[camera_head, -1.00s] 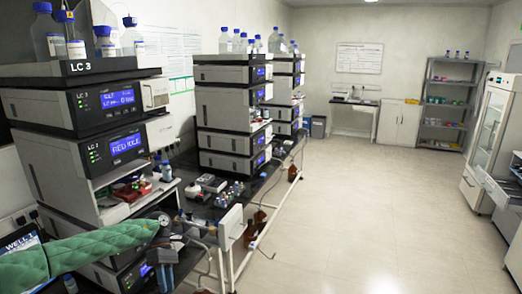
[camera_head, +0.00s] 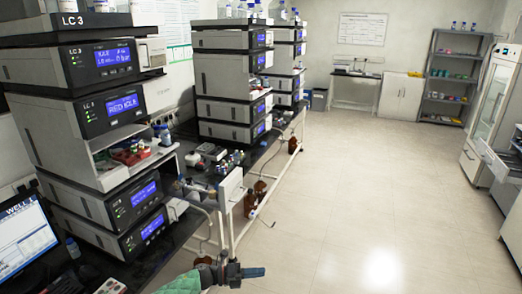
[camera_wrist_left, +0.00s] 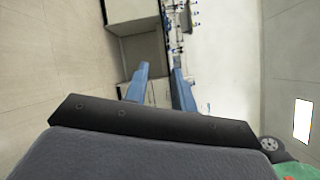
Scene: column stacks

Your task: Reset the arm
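My left gripper (camera_head: 252,272) is at the bottom edge of the head view, its blue fingers pointing right, over the floor just off the bench's front edge. A bit of my green-sleeved arm (camera_head: 182,284) shows behind it. In the left wrist view the two blue fingers (camera_wrist_left: 161,82) stand apart with nothing between them, so the gripper is open and empty. It touches nothing that I can see. My right gripper is in neither view.
The LC 3 column stack (camera_head: 92,139) stands on the dark bench at left, with a monitor (camera_head: 22,240) in front. A second stack (camera_head: 220,84) is farther back. The floor (camera_head: 350,200) at right is clear.

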